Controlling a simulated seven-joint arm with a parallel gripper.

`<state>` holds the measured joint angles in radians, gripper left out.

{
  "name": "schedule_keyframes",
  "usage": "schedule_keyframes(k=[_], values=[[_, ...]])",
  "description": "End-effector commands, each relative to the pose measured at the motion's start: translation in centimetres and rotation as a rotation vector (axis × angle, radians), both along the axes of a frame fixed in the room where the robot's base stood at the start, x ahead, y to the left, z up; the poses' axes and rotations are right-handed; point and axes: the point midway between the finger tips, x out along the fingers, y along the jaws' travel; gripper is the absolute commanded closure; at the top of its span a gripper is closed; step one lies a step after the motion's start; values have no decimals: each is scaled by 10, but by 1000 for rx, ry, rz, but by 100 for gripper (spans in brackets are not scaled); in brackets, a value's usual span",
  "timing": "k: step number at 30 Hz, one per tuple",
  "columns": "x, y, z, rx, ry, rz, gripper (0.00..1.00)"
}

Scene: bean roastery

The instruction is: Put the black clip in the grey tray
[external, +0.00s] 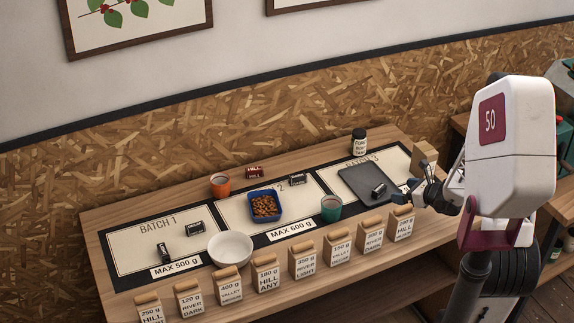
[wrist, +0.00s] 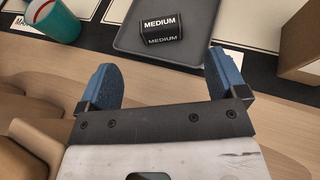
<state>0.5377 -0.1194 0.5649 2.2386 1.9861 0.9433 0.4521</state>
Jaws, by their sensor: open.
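The dark grey tray (external: 356,178) lies flat on the Batch 3 panel at the right of the table; it also shows at the top of the wrist view (wrist: 200,50). A small black block (wrist: 160,24) labelled MEDIUM lies on it, and it shows in the external view too (external: 379,191). Other small black labelled pieces lie on Batch 1 (external: 195,229), near its front edge (external: 164,253), and at the back of Batch 2 (external: 297,180). I cannot tell which piece is the clip. My gripper (wrist: 164,80) is open and empty, just in front of the tray.
A blue bin of beans (external: 251,211), a green cup (external: 331,208), an orange cup (external: 221,185) and a white bowl (external: 231,249) stand left of the tray. Several labelled bags line the front edge.

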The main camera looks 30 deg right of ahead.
Motion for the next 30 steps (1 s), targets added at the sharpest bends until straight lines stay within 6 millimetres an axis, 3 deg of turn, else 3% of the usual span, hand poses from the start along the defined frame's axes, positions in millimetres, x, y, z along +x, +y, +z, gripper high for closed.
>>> schedule_keyframes(k=[9,30], values=[[-18,-7,8,0,0,0,9],[-19,-8,8,0,0,1,9]])
